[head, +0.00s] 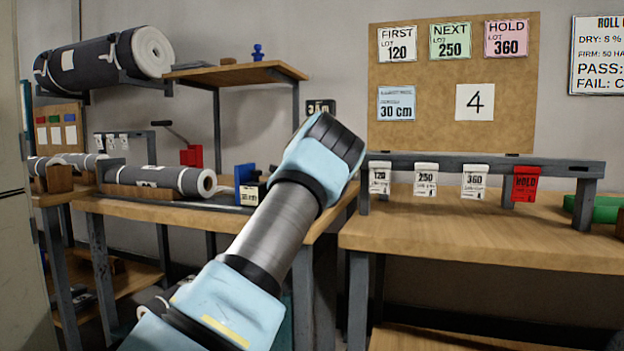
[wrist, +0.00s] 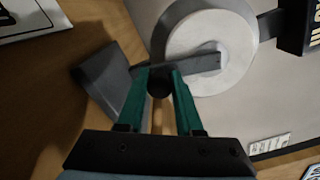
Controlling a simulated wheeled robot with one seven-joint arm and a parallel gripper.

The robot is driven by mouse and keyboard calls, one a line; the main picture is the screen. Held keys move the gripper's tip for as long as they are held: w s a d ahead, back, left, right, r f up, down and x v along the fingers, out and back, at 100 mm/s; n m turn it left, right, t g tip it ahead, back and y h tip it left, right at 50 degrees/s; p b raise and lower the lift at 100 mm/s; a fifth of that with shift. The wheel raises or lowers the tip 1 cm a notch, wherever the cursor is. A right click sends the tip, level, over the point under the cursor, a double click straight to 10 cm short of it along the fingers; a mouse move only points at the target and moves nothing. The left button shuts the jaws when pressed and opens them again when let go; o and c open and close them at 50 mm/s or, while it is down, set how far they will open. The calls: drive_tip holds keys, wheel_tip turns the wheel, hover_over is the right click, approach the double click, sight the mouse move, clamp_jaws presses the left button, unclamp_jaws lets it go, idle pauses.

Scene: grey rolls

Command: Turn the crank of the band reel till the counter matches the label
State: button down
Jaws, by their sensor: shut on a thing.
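In the wrist view, the band reel (wrist: 212,50) shows as a pale round disc with a hub. Its dark crank arm (wrist: 195,65) runs left from the hub. My gripper (wrist: 160,76) has green fingers closed around the dark round end of the crank. A tan strip shows between the fingers; I cannot tell whether it is a handle. A black box with yellowish marks (wrist: 313,38), perhaps the counter, is cut off at the right edge and unreadable. A small white label (wrist: 268,143) lies lower right. In the head view, my arm hides the reel and gripper.
A dark angular block (wrist: 103,75) stands left of my fingers. In the head view, grey rolls (head: 168,180) lie on the left bench, and a wooden shelf (head: 235,74) is above. A rail with tags (head: 425,180) stands on the right bench below a cork board (head: 450,138).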

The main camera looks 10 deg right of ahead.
drive_tip(key=shift+f, duration=0.1)
drive_tip(key=c, duration=0.6)
unclamp_jaws()
